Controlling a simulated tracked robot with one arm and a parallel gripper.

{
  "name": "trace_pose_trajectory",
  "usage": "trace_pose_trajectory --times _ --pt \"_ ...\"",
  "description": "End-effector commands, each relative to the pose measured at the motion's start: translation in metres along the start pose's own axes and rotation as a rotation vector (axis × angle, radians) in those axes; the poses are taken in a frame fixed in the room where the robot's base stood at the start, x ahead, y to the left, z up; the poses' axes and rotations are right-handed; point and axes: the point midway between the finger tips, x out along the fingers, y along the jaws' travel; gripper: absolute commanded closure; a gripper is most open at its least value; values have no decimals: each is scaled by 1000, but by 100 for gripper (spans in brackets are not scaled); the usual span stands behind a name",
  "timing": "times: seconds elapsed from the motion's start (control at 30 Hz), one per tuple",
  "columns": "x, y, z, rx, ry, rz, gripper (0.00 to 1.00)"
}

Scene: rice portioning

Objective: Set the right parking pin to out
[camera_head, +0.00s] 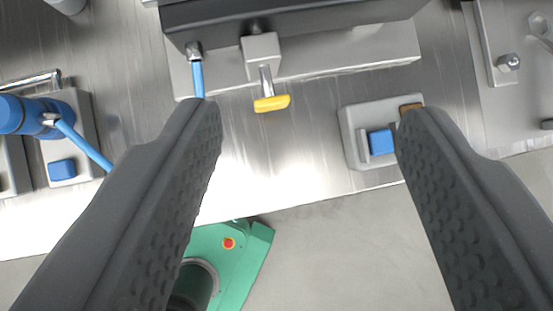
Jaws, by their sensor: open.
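A pin with a yellow handle (271,103) on a short metal rod sticks out of a grey block (261,55) on the front of a dark housing, near the top middle. Whether this is the right parking pin I cannot tell. My gripper (308,118) is open, its two dark fingers wide apart to the left and right. The yellow handle lies between the fingertips in the picture, nearer the left one, and no contact shows. Nothing is held.
A grey box with a blue button (381,142) sits partly behind the right finger. A blue hose (198,78) passes close to the left fingertip. Another blue button (62,169) and a blue cylinder (22,115) are at left. A green base (232,262) is below the table edge.

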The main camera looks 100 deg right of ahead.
Motion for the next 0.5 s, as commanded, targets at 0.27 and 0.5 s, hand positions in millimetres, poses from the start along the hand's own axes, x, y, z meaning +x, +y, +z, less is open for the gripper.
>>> trace_pose_trajectory --times 0.27,0.5 --pt "34 3 26 -121 -214 -182 47" --pt "49 0 37 -149 -253 -224 47"
